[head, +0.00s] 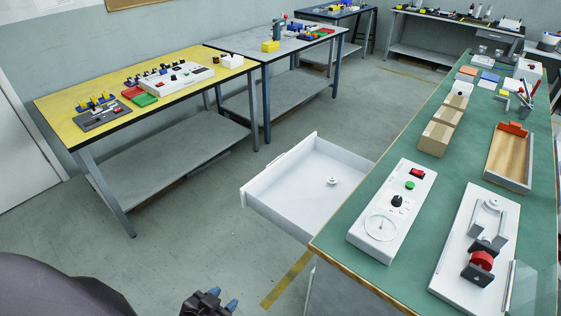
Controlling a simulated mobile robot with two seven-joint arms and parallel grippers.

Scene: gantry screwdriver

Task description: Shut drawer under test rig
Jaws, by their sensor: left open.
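The white drawer (290,205) sticks far out from under the green-topped bench (330,246), toward the left. A small round white item (332,181) lies on its floor. The drawer's front panel with its handle faces the upper left. The test rig (475,258), a white base with a metal frame and a red roller, stands on the bench above, at the right. My left gripper (222,300) shows at the bottom edge, open and empty, with bluish fingertips, below and apart from the drawer. My right gripper is out of the picture.
A white control box (393,212) with red and green buttons stands on the green bench, near cardboard boxes (438,138) and a wooden tray (509,160). A yellow-topped table (60,108) and a grey table (250,42) stand across the aisle. The floor between is clear.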

